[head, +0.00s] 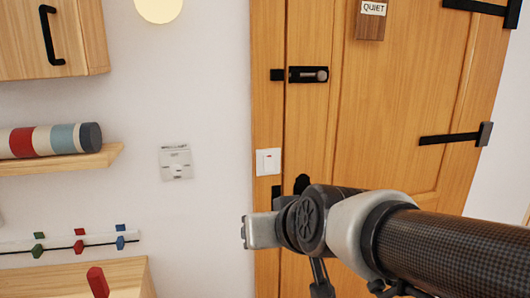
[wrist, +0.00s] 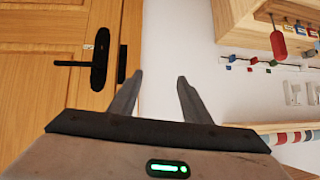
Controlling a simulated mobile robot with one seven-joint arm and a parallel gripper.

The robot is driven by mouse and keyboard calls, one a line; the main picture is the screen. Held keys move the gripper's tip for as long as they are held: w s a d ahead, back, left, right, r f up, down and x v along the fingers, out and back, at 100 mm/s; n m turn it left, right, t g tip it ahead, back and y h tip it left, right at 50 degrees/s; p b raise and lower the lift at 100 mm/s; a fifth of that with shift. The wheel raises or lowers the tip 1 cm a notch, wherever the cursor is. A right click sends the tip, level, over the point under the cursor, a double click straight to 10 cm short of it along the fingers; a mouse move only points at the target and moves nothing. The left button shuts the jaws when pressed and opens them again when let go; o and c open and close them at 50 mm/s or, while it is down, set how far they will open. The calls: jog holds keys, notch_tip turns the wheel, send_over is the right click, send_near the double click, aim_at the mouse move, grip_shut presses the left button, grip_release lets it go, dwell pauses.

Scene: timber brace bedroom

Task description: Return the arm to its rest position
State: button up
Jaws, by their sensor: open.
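My gripper (wrist: 160,95) shows in the wrist view with its two grey fingers apart and nothing between them. White wall lies behind the gap. In the head view my arm reaches in from the right edge and ends in front of the wooden door's lower left part; the fingers are not clearly seen there. The wooden door (head: 390,110) is shut. In the wrist view the door (wrist: 50,90) is at left, with a black handle (wrist: 97,60).
A black bolt (head: 308,75) and a white switch (head: 268,162) are by the door's left edge. A wall plate (head: 176,163), a shelf (head: 70,162) with a striped roll (head: 50,140), a hook rail (head: 70,243) and a wall cabinet (head: 50,40) are at left. Bare wall lies between.

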jog(key=s+d+f+m+g+h, duration=0.3)
jog(key=s+d+g+h, duration=0.1)
jog(key=s+d, duration=0.9)
notch_tip(320, 180, up, 14)
jog(key=d+p, duration=0.1)
jog(key=p, duration=1.3)
jog(key=shift+r+p, duration=0.15)
jog(key=shift+p, duration=0.25)
